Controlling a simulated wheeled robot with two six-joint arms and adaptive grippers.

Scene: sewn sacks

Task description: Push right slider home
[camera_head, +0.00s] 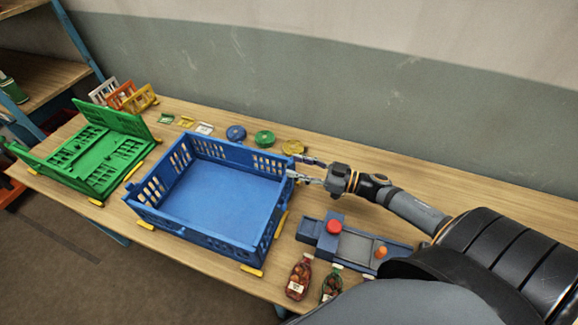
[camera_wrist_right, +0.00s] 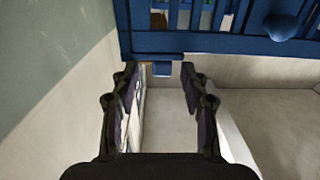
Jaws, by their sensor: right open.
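The blue crate (camera_head: 212,240) stands open and empty on the wooden table, its right wall (camera_head: 275,215) facing my right arm. My right gripper (camera_head: 306,168) is open and empty beside the crate's back right corner, its fingers pointing at the wall. In the right wrist view, the crate's blue slatted wall (camera_wrist_right: 225,43) spans the top. A small blue tab (camera_wrist_right: 162,69) sits under its lower rail, between the open fingertips of my right gripper (camera_wrist_right: 159,75). A round blue knob (camera_wrist_right: 281,27) is to the right. I cannot tell for sure which part is the right slider.
A blue fixture with a red button (camera_head: 333,227) and an orange knob (camera_head: 381,252) lies right of the crate. Bottles (camera_head: 299,277) stand at the front edge. Round discs (camera_head: 264,138) lie behind the crate.

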